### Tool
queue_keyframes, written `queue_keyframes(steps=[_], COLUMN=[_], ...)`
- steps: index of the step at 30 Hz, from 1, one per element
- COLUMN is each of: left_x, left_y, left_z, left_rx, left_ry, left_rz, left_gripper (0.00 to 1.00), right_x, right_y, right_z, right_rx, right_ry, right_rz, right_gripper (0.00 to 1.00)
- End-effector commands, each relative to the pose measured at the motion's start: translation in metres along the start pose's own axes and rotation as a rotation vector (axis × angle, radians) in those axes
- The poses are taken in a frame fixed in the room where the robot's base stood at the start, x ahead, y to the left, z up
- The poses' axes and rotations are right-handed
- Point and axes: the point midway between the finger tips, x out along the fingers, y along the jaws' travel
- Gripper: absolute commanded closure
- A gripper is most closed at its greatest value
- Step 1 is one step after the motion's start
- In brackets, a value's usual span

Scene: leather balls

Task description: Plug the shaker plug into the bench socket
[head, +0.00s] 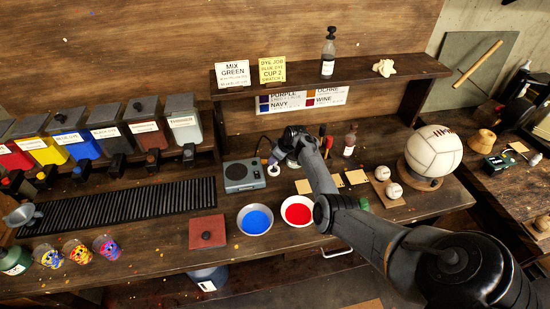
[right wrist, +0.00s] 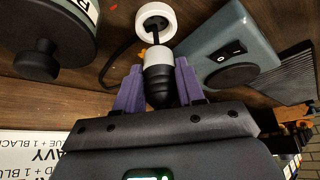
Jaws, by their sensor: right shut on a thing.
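My right gripper (right wrist: 158,84) has purple fingers and is shut on the shaker plug (right wrist: 158,62), which has a white front and a black ribbed back. The bench socket (right wrist: 143,17) is a round white ring with a dark middle, just beyond the plug's front. A short dark piece shows between plug and socket; I cannot tell whether the pins are inside. A black cord runs beside the left finger. The blue-grey shaker (right wrist: 212,42) has a black switch and also stands on the bench in the head view (head: 243,174). There my right gripper (head: 277,158) is partly hidden by its arm.
A shelf (head: 345,82) overhangs the back. A dark-knobbed round container (right wrist: 40,45) is near the gripper.

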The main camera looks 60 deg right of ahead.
Motion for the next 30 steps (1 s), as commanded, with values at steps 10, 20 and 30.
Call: queue_keyframes(steps=[10,20,30], left_x=[-0.015,-0.023,-0.023], left_y=[-0.002,-0.004,-0.003], left_z=[-0.004,-0.007,-0.007], left_rx=[0.007,0.013,0.008], left_ry=[-0.001,-0.002,-0.001], left_rz=[-0.005,-0.01,-0.006], left_gripper=[0.57,0.57,0.57], right_x=[-0.014,-0.021,-0.022], right_y=[0.001,0.001,-0.015], right_z=[-0.007,-0.011,-0.016], right_rx=[0.001,0.001,0.002], right_ry=[0.0,0.0,0.001], right_rz=[0.001,0.001,0.004], right_gripper=[1.0,1.0,1.0])
